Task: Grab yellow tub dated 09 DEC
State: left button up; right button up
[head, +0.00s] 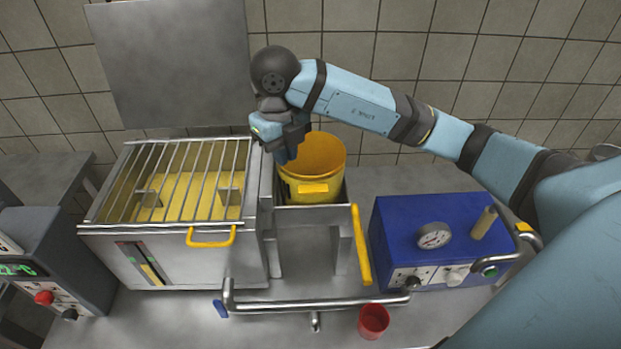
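A yellow tub (327,164) stands upright in a metal holder, right of the caged vat. A yellow label (313,188) is on its front; any date on it is too small to read. My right gripper (287,150) points down at the tub's left rim, and its dark fingers overlap the rim in the picture. Whether the fingers are open, or shut on the rim, I cannot tell. My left gripper is not in view.
A barred steel vat (105,219) with a raised lid (172,62) stands left. A blue box with a gauge (400,225) is right. A yellow lever (361,246), metal pipe (290,305) and red cup (373,321) are in front. A control box (50,255) is far left.

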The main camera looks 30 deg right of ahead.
jog(key=shift+f, duration=0.45)
jog(key=shift+w+f, duration=0.1)
jog(key=shift+f, duration=0.45)
jog(key=p, duration=0.1)
send_over(287, 195)
notch_tip(287, 195, down, 4)
jog(key=shift+f, duration=0.15)
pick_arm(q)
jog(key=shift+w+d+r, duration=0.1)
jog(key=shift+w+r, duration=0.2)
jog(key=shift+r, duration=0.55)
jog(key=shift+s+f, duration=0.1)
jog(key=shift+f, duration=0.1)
pick_arm(e)
grip_shut()
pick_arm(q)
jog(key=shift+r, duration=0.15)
pick_arm(e)
jog(key=shift+w, duration=0.1)
